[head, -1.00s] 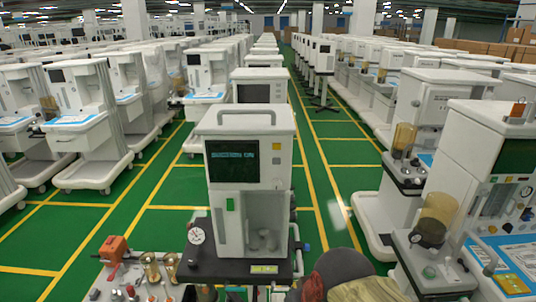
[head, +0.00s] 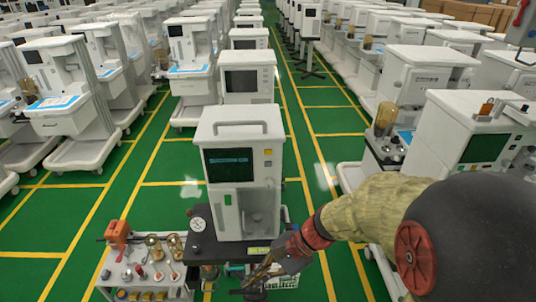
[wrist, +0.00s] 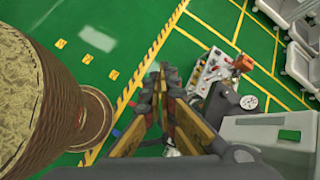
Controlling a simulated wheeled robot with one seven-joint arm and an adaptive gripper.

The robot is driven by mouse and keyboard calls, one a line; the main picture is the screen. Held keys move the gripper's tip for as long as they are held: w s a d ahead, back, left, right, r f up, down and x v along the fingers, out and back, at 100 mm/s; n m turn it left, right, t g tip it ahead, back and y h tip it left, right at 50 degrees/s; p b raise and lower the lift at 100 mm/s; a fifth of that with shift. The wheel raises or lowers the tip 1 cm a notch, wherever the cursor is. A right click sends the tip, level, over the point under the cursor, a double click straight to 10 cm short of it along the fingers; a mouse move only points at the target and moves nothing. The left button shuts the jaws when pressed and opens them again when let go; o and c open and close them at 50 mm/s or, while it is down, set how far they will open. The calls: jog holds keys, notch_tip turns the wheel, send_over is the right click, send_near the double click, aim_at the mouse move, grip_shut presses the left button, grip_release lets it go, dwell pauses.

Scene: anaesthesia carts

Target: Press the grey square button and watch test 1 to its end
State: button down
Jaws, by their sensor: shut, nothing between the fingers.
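A white machine (head: 239,130) with a top handle stands upright on a dark cart top (head: 205,243) in the head view. Its dark screen (head: 229,166) shows green text that seems to read "SUCTION ON". Small square buttons (head: 267,152) sit in a column right of the screen; I cannot tell which is the grey one. My gripper (head: 258,280) is shut and empty, low in front of the cart's right side, apart from the buttons. In the wrist view my gripper (wrist: 164,72) points over the floor, with the white machine (wrist: 265,130) at lower right.
A round gauge (head: 198,224) stands at the machine's left. A small trolley (head: 130,270) with an orange device (head: 118,233) and brass fittings is at lower left. Another machine (head: 470,140) stands at right. Green floor with yellow lines (head: 300,150) is clear between rows.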

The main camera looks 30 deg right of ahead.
aim_at(268, 164)
jog(key=w+d+r+m+t+y+p, duration=0.1)
jog(key=w+d+r+m+t+p, duration=0.15)
jog(key=w+m, duration=0.3)
jog(key=w+d+r+m+t+y+p, duration=0.1)
jog(key=w+r+m+t+p, duration=0.3)
jog(key=w+m, duration=0.15)
jog(key=w+d+r+m+t+h+p, duration=0.2)
jog(key=w+d+m+t+h, duration=0.2)
jog(key=d+m, duration=0.7)
jog(key=w+m+t, duration=0.1)
jog(key=w+t, duration=0.1)
jog(key=w, duration=0.1)
jog(key=shift+w+m+t+p, duration=0.25)
jog(key=shift+m+t+p, duration=0.05)
jog(key=shift+m+t, duration=0.1)
jog(key=shift+r, duration=0.1)
jog(key=shift+w+d+b, duration=0.15)
jog(key=shift+w+d, duration=0.45)
jog(key=shift+w, duration=0.75)
jog(key=shift+w+d+b, duration=0.1)
jog(key=shift+w+d, duration=0.45)
jog(key=shift+w, duration=0.85)
jog(key=shift+w+d+b, duration=0.15)
jog(key=shift+w+d, duration=0.45)
jog(key=shift+w, duration=0.75)
jog(key=shift+w, duration=0.15)
jog(key=shift+w+d, duration=0.15)
jog(key=shift+w, duration=0.05)
